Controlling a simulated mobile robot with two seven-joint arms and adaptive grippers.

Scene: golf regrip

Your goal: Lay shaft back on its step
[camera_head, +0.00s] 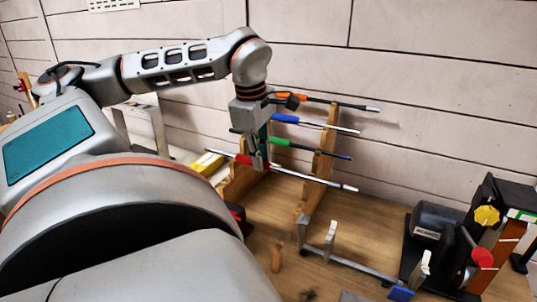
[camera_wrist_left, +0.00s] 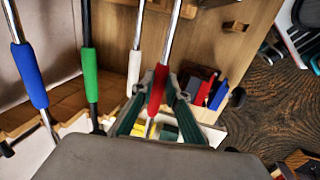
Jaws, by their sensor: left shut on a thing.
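My left gripper (camera_head: 258,163) points down and is shut on the red grip of a shaft (camera_head: 320,181). The red grip also shows between the fingers in the left wrist view (camera_wrist_left: 157,92). The steel end of this shaft reaches right, past the front of the stepped wooden rack (camera_head: 322,155). I cannot tell whether the shaft touches a step. Shafts with green (camera_head: 279,142), blue (camera_head: 285,118) and orange (camera_head: 319,100) grips lie on higher steps behind it. My right gripper is not in view.
A metal bar with pale upright posts (camera_head: 331,240) and a blue end block (camera_head: 401,293) stands at front right. A dark machine with yellow and red knobs (camera_head: 482,257) is beyond it. A wooden peg (camera_head: 277,256) stands nearby. A yellow box (camera_head: 207,163) lies left of the rack.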

